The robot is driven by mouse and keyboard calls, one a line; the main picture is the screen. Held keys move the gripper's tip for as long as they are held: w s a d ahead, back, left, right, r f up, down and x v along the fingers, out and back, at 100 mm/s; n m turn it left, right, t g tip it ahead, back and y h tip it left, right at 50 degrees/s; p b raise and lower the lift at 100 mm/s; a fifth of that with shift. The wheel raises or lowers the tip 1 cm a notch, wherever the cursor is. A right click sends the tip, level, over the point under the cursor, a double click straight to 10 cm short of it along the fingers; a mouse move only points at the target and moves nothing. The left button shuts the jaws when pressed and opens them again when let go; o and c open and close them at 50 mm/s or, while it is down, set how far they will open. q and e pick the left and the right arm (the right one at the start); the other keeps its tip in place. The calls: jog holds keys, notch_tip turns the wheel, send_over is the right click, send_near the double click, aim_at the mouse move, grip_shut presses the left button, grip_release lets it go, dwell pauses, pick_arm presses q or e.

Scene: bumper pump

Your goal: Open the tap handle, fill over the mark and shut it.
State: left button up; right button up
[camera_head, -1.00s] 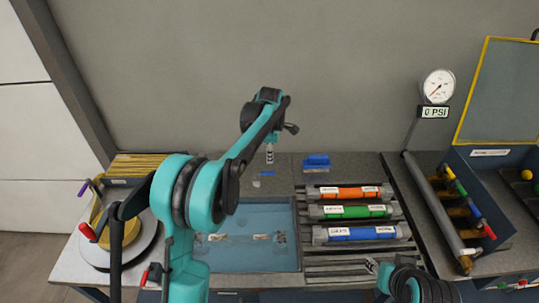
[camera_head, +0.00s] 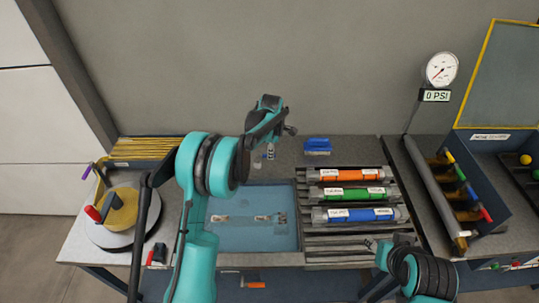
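Which handle is the tap is not clear, and I cannot make out a fill mark. My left gripper (camera_head: 270,152) hangs over the bench behind the blue tray, small and partly hidden by its arm. My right gripper (camera_head: 369,244) is low at the front, near the slatted rack. Neither visibly touches a handle. Their finger openings are too small to read.
A blue tray (camera_head: 235,238) lies mid-bench. Orange (camera_head: 345,174), green (camera_head: 350,194) and blue (camera_head: 355,214) labelled cylinders lie on the rack. A blue block (camera_head: 317,146) sits behind. A round turntable (camera_head: 115,238) stands left. A yellow-framed panel (camera_head: 503,80) rises at right.

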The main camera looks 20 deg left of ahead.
pick_arm(q)
jog(key=shift+w+a+f, duration=0.1)
jog(key=shift+w+f, duration=0.05)
jog(key=shift+f, duration=0.5)
jog(key=shift+w+f, duration=0.1)
jog(key=shift+f, duration=0.55)
grip_shut()
jog(key=m, duration=0.1)
jog(key=s+m, duration=0.1)
jog(key=m, duration=0.1)
jog(key=s+m+h+b, duration=0.1)
jog(key=m, duration=0.1)
jog(key=shift+s, duration=0.25)
